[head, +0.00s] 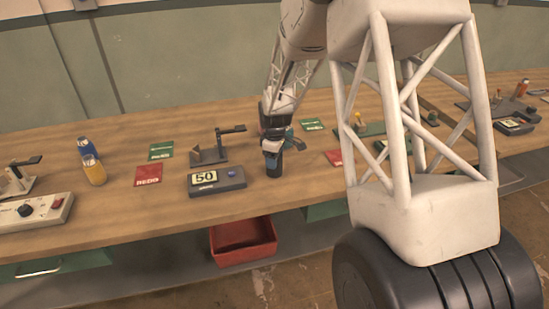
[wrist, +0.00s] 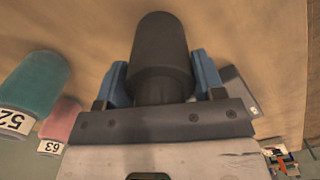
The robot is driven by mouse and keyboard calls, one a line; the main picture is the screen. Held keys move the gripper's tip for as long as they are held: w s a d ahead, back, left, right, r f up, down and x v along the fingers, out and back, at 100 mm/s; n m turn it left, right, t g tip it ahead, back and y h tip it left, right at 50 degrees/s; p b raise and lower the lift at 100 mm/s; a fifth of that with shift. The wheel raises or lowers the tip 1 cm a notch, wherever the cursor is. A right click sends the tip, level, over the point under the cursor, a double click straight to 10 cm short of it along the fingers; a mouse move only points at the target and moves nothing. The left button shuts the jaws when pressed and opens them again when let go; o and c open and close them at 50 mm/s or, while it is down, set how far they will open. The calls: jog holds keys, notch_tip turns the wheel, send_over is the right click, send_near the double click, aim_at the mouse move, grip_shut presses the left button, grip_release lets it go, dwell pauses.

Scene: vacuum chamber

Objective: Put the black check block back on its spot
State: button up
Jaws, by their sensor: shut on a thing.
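The black check block is a dark cylinder (wrist: 161,55) in the wrist view, between the two blue fingers of my gripper (wrist: 163,85). My gripper is shut on it. In the head view my gripper (head: 272,146) points down over the wooden bench, with the black block (head: 274,166) below it. The block looks upright there, close to the bench top; I cannot tell whether it touches. No marked spot for the block can be made out for certain. A dark grey box with a "50" display (head: 217,181) sits just left of the block.
A dark stand with an arm (head: 210,154) is behind the box. Blue and yellow cylinders (head: 93,170) stand farther left. A red bin (head: 243,240) is below the bench's front edge.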

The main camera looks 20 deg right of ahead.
jog(key=shift+f, duration=0.15)
jog(key=o, duration=1.2)
notch_tip(320, 180, up, 12)
jog(key=shift+s+r, duration=0.1)
jog(key=shift+r, duration=0.1)
dwell(0.4)
